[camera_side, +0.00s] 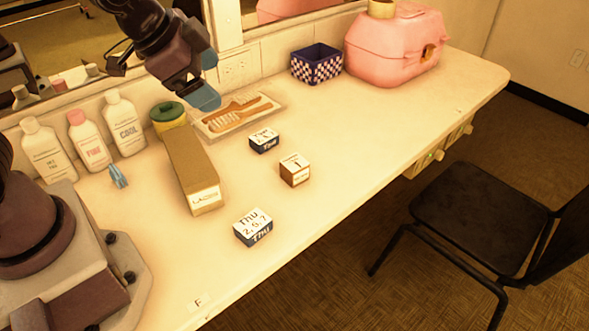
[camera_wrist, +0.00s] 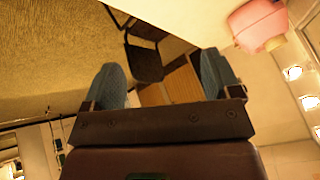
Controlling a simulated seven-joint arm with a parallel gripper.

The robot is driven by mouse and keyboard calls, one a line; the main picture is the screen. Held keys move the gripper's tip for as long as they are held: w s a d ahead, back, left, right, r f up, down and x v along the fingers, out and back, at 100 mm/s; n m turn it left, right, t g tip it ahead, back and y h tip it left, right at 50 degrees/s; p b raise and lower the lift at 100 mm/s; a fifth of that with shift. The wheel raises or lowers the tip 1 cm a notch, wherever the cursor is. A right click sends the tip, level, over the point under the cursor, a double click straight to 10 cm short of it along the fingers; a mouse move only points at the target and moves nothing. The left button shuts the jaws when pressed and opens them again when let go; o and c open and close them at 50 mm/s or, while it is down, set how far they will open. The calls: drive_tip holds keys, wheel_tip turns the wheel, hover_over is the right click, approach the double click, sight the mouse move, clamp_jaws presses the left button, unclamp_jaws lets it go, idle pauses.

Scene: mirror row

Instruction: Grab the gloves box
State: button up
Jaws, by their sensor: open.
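A long tan box (camera_side: 192,168) lies on the counter in the side view, with a white label on its near end. It looks like the gloves box, but the label is too small to read surely. My gripper (camera_side: 205,80) is above the back of the counter near the wall, higher than the box and apart from it. Its blue fingers also show in the wrist view (camera_wrist: 162,82), spread apart with nothing held between them. The tan box is not seen in the wrist view.
Three bottles (camera_side: 82,140) and a blue clip (camera_side: 118,177) stand left of the box. A green-lidded jar (camera_side: 167,115) and brush tray (camera_side: 240,113) are behind it. Small printed blocks (camera_side: 253,227) lie to its right. A checkered basket (camera_side: 316,65) and pink case (camera_side: 394,45) are farther right.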

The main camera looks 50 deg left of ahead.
drive_tip(key=w+a+f+m+t+y, duration=0.1)
drive_tip(key=w+f+m+t+y, duration=0.1)
drive_tip(key=w+f+m, duration=0.8)
drive_tip(key=m+t+h, duration=0.2)
drive_tip(key=m+t, duration=0.3)
drive_tip(key=m, duration=1.5)
hover_over(290, 164)
drive_tip(key=s, duration=0.3)
wheel_tip(290, 164, down, 8)
drive_tip(key=f, duration=0.6)
drive_tip(key=shift+w+f, duration=0.2)
drive_tip(key=shift+f, duration=0.05)
drive_tip(key=shift+x, duration=2.45)
drive_tip(key=shift+f, duration=0.1)
drive_tip(key=c, duration=1)
